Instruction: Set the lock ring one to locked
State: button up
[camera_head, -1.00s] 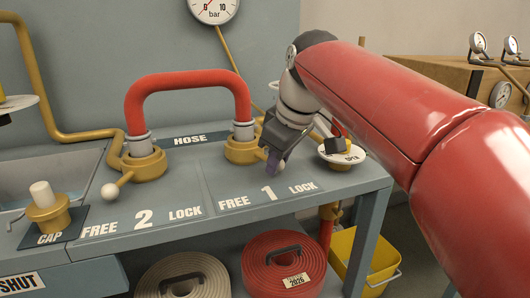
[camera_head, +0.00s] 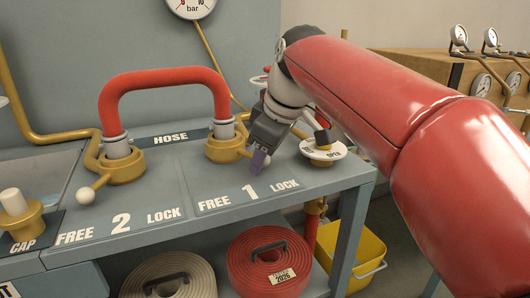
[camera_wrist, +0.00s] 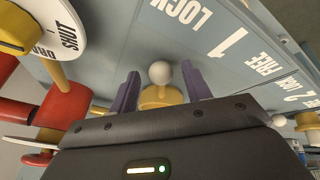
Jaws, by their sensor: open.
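Lock ring one is the brass collar (camera_head: 222,150) at the right end of the red hose, behind the FREE 1 LOCK label (camera_head: 248,194). Its short lever points toward my gripper (camera_head: 258,163) and is partly hidden by it in the head view. In the wrist view, the lever's white ball (camera_wrist: 160,73) lies between my two purple fingers, with gaps on both sides. My gripper is open around the ball, just above the bench. Touch between fingers and ball cannot be made out.
Lock ring two (camera_head: 122,167) has its white ball (camera_head: 85,196) toward FREE. A round white dial with a valve handle (camera_head: 323,150) stands close right of my gripper. A brass cap (camera_head: 20,217) sits at the left. The bench front is clear.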

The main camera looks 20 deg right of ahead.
jog(key=p+v, duration=0.1)
jog(key=v, duration=0.6)
jog(key=shift+s+r, duration=0.2)
jog(key=shift+r, duration=0.2)
